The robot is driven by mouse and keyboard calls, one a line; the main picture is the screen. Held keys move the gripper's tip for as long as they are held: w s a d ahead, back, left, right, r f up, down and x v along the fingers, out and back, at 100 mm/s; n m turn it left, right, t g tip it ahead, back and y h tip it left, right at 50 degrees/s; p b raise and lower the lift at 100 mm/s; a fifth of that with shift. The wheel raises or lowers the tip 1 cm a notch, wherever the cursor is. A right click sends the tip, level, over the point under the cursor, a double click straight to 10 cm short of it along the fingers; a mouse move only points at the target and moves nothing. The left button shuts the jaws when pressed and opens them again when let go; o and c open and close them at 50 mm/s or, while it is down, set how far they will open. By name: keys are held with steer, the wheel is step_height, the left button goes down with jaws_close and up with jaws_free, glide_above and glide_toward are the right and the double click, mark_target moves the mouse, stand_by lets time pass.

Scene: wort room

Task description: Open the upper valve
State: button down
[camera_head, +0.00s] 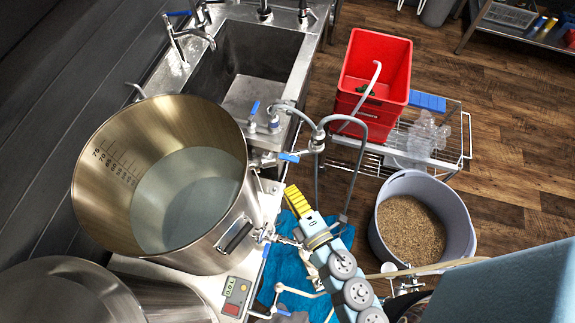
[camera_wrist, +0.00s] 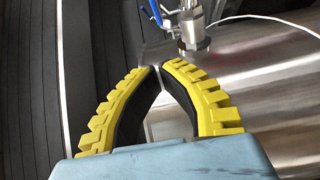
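In the head view a valve with a blue lever (camera_head: 289,157) sits on the metal pipe beside the kettle's upper right side. Another valve (camera_head: 268,234) is low on the kettle's side. My gripper (camera_head: 292,190), with yellow ribbed fingers, points up the picture, below the blue-lever valve and apart from it. In the wrist view the fingertips (camera_wrist: 160,67) come together with almost no gap, and nothing shows between them. A metal valve body (camera_wrist: 194,32) with a blue lever (camera_wrist: 156,12) stands beyond the tips; I cannot tell which valve it is.
The large steel kettle (camera_head: 92,190) holds liquid, left of my gripper. A hose (camera_head: 318,180) hangs by the pipe. A sink (camera_head: 245,70), red crate (camera_head: 365,112), wire rack (camera_head: 455,152) and grain bucket (camera_head: 455,225) stand around. Blue cloth (camera_head: 272,275) lies below.

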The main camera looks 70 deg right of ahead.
mark_target(281, 157)
steer(key=w+d+p, duration=0.1)
steer(key=w+d, duration=0.1)
steer(key=d, duration=0.4)
steer(key=shift+w+d, duration=0.3)
steer(key=shift+w, duration=0.1)
stand_by(0.7)
